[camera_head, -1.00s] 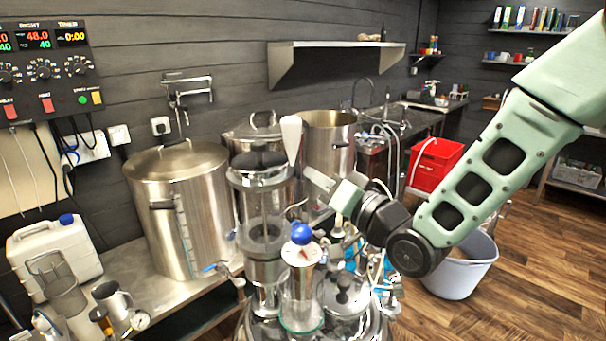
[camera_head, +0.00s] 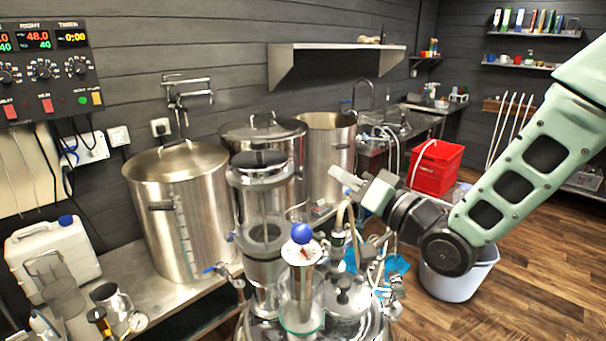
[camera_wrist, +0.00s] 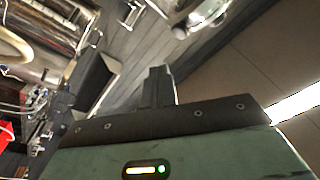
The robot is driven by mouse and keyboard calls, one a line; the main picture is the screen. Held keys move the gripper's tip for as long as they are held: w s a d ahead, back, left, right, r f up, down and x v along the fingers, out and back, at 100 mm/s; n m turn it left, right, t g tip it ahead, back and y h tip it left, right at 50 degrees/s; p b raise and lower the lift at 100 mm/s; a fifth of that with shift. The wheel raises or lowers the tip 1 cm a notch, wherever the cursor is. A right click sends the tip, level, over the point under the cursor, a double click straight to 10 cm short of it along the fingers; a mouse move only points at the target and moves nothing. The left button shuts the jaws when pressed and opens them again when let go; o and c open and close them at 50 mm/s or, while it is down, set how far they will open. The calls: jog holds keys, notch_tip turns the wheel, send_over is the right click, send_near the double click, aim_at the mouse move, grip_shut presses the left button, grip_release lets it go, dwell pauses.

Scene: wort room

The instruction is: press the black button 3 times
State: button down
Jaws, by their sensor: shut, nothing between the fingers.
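I cannot clearly identify a black button. A round black cap (camera_head: 258,159) sits on top of the clear cylinder in the middle. Black round knobs (camera_head: 41,70) are on the control panel at the upper left. I cannot tell whether any of these is the button. My gripper (camera_head: 343,179) is shut and empty. It is in the air to the right of the clear cylinder, in front of the rightmost steel pot, and touches nothing that I can see. The shut fingers also show in the wrist view (camera_wrist: 158,86), with no button in front of them.
A blue ball knob (camera_head: 302,233) on a steel and glass column stands below my gripper, among hoses and fittings. Steel pots (camera_head: 186,225) stand behind on the bench. A red crate (camera_head: 433,166) and a pale bucket (camera_head: 460,279) are to the right. Wooden floor lies open at right.

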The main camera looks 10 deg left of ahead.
aim_at(299, 172)
jog(key=shift+w+d, duration=0.1)
jog(key=shift+d, duration=0.8)
dwell(1.9)
jog(key=d+n+g+h, duration=0.1)
jog(key=n, duration=0.3)
jog(key=d+n+g+h+b, duration=0.1)
jog(key=n, duration=0.4)
jog(key=d+r+n+g+h, duration=0.1)
jog(key=d+n, duration=0.1)
jog(key=n, duration=0.2)
jog(key=shift+w+g+b, duration=0.25)
jog(key=shift+g+b, duration=0.05)
jog(key=shift+b, duration=0.1)
jog(key=shift+a, duration=0.15)
jog(key=a+b, duration=0.3)
jog(key=a, duration=0.5)
jog(key=shift+s+a, duration=0.3)
jog(key=shift+s, duration=0.1)
